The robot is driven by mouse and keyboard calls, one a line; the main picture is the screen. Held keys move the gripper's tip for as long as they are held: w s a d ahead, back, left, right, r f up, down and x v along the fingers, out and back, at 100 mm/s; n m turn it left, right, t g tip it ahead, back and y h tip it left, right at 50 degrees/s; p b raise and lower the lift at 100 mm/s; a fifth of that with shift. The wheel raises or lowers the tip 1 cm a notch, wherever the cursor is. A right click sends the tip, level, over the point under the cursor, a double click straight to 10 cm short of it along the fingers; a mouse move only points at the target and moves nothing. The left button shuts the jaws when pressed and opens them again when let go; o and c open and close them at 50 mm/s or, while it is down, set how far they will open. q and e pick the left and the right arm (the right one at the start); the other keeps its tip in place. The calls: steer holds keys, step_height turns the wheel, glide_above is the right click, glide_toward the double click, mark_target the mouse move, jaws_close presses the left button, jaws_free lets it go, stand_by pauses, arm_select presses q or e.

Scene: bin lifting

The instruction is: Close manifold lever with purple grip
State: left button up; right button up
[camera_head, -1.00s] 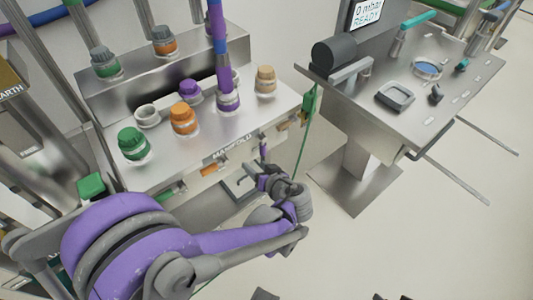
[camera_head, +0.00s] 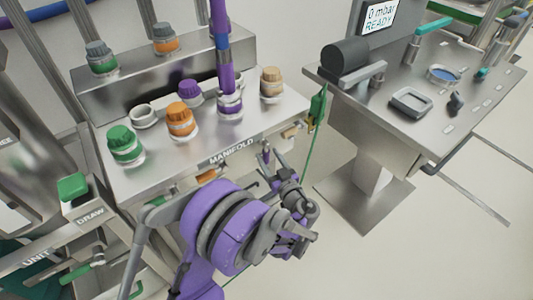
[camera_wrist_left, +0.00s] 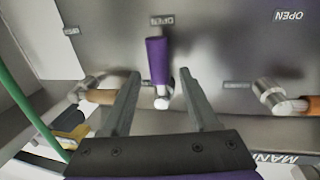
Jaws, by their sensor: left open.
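The lever with the purple grip (camera_wrist_left: 157,60) is on the metal front of the manifold (camera_head: 232,152). In the left wrist view its grip points from a silver pivot toward an upside-down OPEN label (camera_wrist_left: 161,20). In the head view a small purple piece of it (camera_head: 266,154) shows below the MANIFOLD label. My left gripper (camera_wrist_left: 160,74) is open, with one finger on either side of the lever and visible gaps to both. It also shows in the head view (camera_head: 269,176) just in front of the manifold. My right gripper is not in view.
A green cable (camera_head: 310,138) hangs at the manifold's right end. A console table (camera_head: 400,140) stands to the right.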

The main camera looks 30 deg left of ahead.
arm_select(q)
steer(key=shift+x, duration=1.2)
jaws_close()
stand_by(0.6)
